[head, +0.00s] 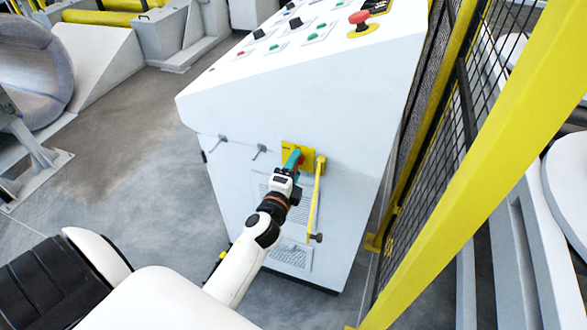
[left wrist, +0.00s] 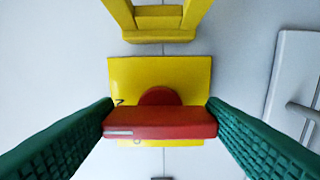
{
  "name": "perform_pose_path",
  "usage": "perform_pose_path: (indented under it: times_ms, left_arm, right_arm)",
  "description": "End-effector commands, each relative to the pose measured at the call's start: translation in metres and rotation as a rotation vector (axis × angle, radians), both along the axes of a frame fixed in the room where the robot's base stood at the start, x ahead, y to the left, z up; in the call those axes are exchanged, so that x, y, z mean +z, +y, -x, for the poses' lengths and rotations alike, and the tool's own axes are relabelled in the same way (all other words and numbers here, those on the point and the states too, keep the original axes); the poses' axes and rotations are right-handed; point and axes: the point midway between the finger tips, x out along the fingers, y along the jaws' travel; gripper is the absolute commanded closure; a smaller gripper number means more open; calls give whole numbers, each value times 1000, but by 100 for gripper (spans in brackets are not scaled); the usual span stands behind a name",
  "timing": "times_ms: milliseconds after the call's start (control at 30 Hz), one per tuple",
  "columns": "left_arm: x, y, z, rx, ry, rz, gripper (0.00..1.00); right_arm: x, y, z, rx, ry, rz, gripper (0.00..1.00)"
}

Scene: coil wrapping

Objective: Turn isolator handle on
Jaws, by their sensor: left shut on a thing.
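The isolator handle (left wrist: 160,122) is a red bar on a round red hub, in front of a yellow plate (left wrist: 185,75) in the left wrist view. The plate also shows in the head view (head: 286,147) on the front of the white control cabinet (head: 300,100). The handle lies across the picture in the left wrist view, with a white mark near its left end. My left gripper (head: 293,160) has its green fingers (left wrist: 160,122) at both ends of the handle and is shut on it. Lettering on the plate is partly hidden. My right gripper is not in view.
A yellow bar (head: 315,195) stands out from the cabinet just right of the handle. A yellow-framed mesh fence (head: 440,140) is close on the right. The cabinet's sloped top holds buttons and a red emergency stop (head: 359,17). Grey floor (head: 150,190) is clear on the left.

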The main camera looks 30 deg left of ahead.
Motion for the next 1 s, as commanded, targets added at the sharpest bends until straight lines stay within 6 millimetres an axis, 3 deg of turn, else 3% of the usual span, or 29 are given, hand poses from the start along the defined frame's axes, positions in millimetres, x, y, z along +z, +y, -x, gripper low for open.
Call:
perform_pose_path:
  times_ms: [200, 233, 267, 667, 1000]
  left_arm:
    - [-1, 0, 0, -1, 3, -5, 57]
    - [-1, 0, 0, -1, 3, -5, 31]
    - [-1, 0, 0, -1, 3, -5, 26]
    - [-2, -2, 8, -1, 3, -1, 25]
    - [-4, -18, 74, 1, 5, -1, 25]
  right_arm:
    - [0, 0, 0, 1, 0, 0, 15]
    - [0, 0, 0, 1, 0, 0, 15]
    - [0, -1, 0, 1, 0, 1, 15]
    - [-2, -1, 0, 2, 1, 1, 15]
    - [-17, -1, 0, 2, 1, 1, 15]
